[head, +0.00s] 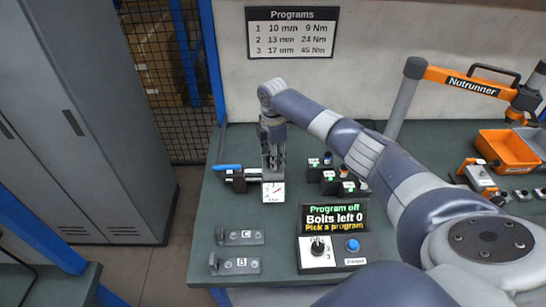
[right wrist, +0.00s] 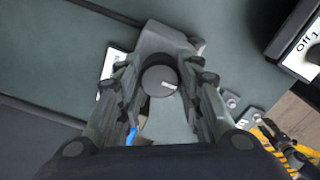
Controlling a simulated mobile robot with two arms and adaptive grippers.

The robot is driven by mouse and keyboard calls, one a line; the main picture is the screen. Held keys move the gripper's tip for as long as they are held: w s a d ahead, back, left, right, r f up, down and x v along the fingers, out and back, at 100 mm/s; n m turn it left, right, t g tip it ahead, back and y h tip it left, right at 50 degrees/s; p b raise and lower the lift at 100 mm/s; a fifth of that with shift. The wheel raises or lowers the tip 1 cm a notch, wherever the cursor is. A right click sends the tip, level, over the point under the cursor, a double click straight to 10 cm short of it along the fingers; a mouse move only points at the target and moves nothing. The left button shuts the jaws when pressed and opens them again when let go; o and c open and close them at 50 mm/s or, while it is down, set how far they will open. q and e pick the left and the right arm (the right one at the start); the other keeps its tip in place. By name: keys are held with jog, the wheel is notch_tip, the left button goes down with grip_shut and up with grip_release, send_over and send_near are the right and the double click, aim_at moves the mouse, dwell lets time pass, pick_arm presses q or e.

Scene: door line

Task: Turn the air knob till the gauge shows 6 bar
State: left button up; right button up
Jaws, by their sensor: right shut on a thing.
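The air knob (right wrist: 160,80) is dark and round with a pale mark on its face. My right gripper (right wrist: 162,84) has its fingers on either side of it, shut on the knob. In the head view my right gripper (head: 272,170) points down at the air unit and hides the knob. The white gauge (head: 273,192) with a red needle sits just in front of the gripper; its scale is too small to read. A dark jointed shape, probably my left gripper (right wrist: 284,142), shows at the lower right of the wrist view; its jaw state is unclear.
A blue-tipped piece (head: 227,167) lies left of the air unit. Black blocks (head: 330,180) stand to the right. The program panel (head: 335,232) reads "Program off, Bolts left 0". Brackets C (head: 240,238) and B (head: 235,266) are at the front left. An orange bin (head: 507,150) is at right.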

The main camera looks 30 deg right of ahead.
jog(key=o, duration=1.1)
jog(key=shift+c, duration=0.2)
jog(key=shift+r, duration=0.1)
notch_tip(320, 180, up, 12)
